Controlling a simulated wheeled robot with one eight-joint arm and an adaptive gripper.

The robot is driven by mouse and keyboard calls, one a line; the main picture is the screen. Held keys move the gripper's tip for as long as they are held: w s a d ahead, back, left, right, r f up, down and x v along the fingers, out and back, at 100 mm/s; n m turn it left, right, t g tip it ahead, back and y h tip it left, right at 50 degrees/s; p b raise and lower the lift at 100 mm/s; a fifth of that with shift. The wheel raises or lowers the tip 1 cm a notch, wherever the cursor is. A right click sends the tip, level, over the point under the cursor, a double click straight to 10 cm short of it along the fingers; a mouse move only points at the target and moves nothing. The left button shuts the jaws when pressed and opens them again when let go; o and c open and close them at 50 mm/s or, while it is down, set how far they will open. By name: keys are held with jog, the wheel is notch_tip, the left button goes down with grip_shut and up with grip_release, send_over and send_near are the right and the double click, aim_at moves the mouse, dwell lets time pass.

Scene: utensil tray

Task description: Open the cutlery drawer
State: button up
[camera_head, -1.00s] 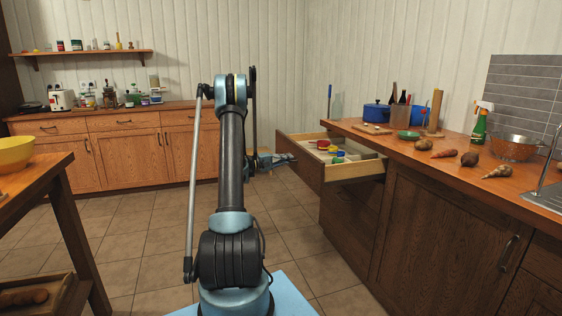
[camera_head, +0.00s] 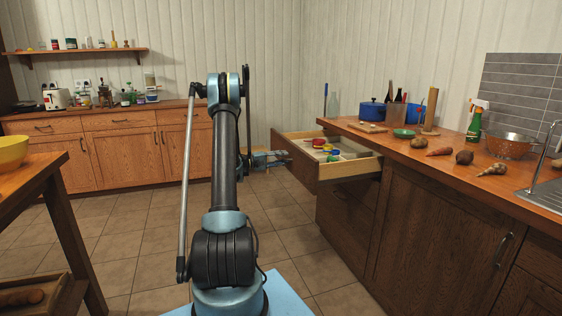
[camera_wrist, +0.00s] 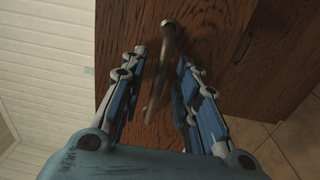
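The cutlery drawer (camera_head: 298,163) is the top drawer at the far end of the right-hand counter. It stands well out from the cabinet, with colored items and a divided tray inside. In the wrist view its dark wooden front (camera_wrist: 215,50) fills the middle, with a metal bar handle (camera_wrist: 161,70) on it. My gripper (camera_wrist: 160,58) has its two fingers on either side of the handle, with visible gaps to both.
A wooden table (camera_head: 50,180) with a yellow bowl stands at the left.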

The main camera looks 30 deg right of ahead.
jog(key=v, duration=1.2)
jog(key=s+a+r+n+t+y, duration=0.1)
jog(key=s+a+r+t+y, duration=0.1)
jog(key=s+a+r+y, duration=0.45)
jog(key=s+a+r+n+t+y, duration=0.1)
jog(key=s+a+r+t+y, duration=0.15)
jog(key=s+a, duration=0.75)
jog(key=s+a+f+y, duration=0.4)
jog(key=s+a+f, duration=0.1)
jog(key=s+a, duration=0.6)
jog(key=s+a+f+t+y, duration=0.1)
jog(key=s+a+f+y, duration=0.4)
jog(key=s+a, duration=0.7)
jog(key=s, duration=0.3)
jog(key=shift+s+a+f+n, duration=0.2)
jog(key=shift+a+f+n, duration=0.15)
jog(key=shift+f+n, duration=0.05)
